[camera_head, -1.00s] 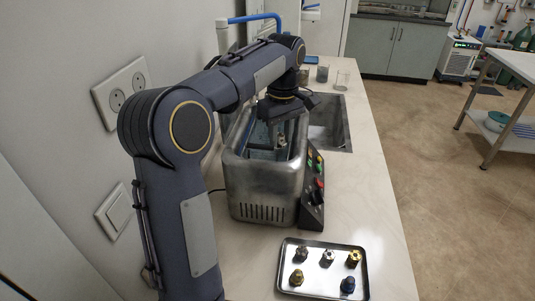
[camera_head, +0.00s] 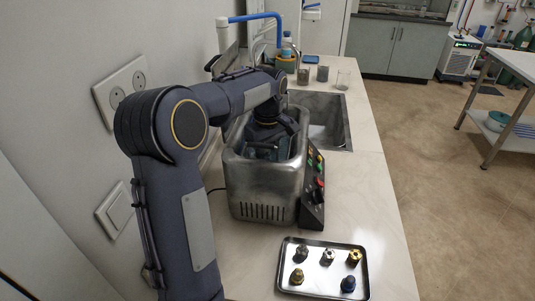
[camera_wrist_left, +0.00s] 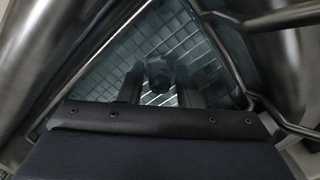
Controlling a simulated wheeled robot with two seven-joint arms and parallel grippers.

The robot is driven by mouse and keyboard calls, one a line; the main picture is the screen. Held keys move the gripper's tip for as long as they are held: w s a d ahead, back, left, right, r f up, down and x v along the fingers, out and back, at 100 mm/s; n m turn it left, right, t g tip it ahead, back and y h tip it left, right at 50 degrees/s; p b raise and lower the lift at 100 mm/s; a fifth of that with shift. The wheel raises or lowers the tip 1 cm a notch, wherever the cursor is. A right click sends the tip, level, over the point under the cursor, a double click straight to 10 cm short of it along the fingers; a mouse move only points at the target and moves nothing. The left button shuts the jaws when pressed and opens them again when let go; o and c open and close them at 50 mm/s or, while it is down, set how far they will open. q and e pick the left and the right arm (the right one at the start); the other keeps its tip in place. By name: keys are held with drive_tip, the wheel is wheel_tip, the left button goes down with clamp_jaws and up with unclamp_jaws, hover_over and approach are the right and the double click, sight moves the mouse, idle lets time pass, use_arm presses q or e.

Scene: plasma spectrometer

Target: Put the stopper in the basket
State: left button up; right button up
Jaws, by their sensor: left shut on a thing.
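My left gripper (camera_wrist_left: 157,92) is down inside the steel bath (camera_head: 262,185), and in the head view the arm and wrist hide most of its fingers. In the left wrist view it is shut on the stopper (camera_wrist_left: 158,76), a small dark rounded piece between the two fingers. The wire basket (camera_wrist_left: 110,60) shows below and around it as a grid of metal wires inside the bath. I cannot tell whether the stopper touches the basket floor. My right gripper is not in view.
A metal tray (camera_head: 322,290) with several brass, steel and blue fittings lies in front of the bath. A control panel (camera_head: 313,190) is on the bath's right side. A sink (camera_head: 325,115) and beakers (camera_head: 343,79) stand behind. The counter at right is clear.

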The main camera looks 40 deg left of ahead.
sight(268, 153)
use_arm(q)
drive_tip(key=o, duration=0.9)
drive_tip(key=shift+f, duration=0.1)
drive_tip(key=shift+o, duration=0.2)
wheel_tip(268, 153, up, 12)
drive_tip(key=p, duration=0.1)
drive_tip(key=shift+r, duration=0.2)
drive_tip(key=shift+w, duration=0.1)
